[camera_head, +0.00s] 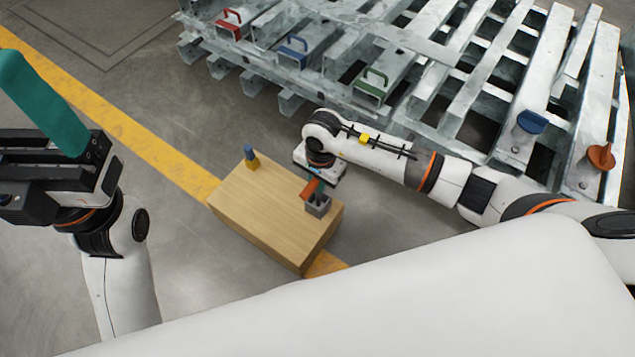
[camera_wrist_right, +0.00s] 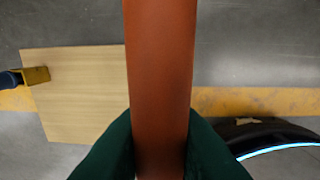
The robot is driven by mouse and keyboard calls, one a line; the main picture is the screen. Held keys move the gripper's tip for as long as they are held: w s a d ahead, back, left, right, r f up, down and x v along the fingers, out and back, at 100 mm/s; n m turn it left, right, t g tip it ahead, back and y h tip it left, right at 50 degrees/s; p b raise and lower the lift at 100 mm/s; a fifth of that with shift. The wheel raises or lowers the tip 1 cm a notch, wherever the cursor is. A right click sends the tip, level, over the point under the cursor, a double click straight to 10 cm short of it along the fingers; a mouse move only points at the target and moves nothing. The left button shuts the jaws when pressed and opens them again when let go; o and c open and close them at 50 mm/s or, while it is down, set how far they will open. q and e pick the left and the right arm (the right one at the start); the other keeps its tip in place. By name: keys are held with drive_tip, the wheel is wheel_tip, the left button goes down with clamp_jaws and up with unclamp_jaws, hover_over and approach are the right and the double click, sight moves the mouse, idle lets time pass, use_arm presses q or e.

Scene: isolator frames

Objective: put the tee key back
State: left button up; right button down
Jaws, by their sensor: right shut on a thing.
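The tee key (camera_head: 310,189) shows as an orange-red bar at the right end of the wooden box. My right gripper (camera_head: 317,184) is shut on it, just above a grey holder block (camera_head: 319,207) on the box. In the right wrist view the orange-red bar (camera_wrist_right: 160,70) runs upright between the dark green fingers. I cannot tell whether the key's stem sits in the grey block. My left gripper (camera_head: 42,100), with teal fingers, is raised at the left, away from the box; I cannot tell its opening.
The wooden box (camera_head: 265,212) also bears a blue-topped brass piece (camera_head: 250,157). A galvanized frame behind carries red (camera_head: 229,24), blue (camera_head: 293,52) and green (camera_head: 372,86) handles. A blue knob (camera_head: 531,122) and an orange knob (camera_head: 601,157) stand at right.

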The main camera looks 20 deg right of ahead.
drive_tip(key=c, duration=1.3)
unclamp_jaws()
drive_tip(key=shift+f, duration=0.1)
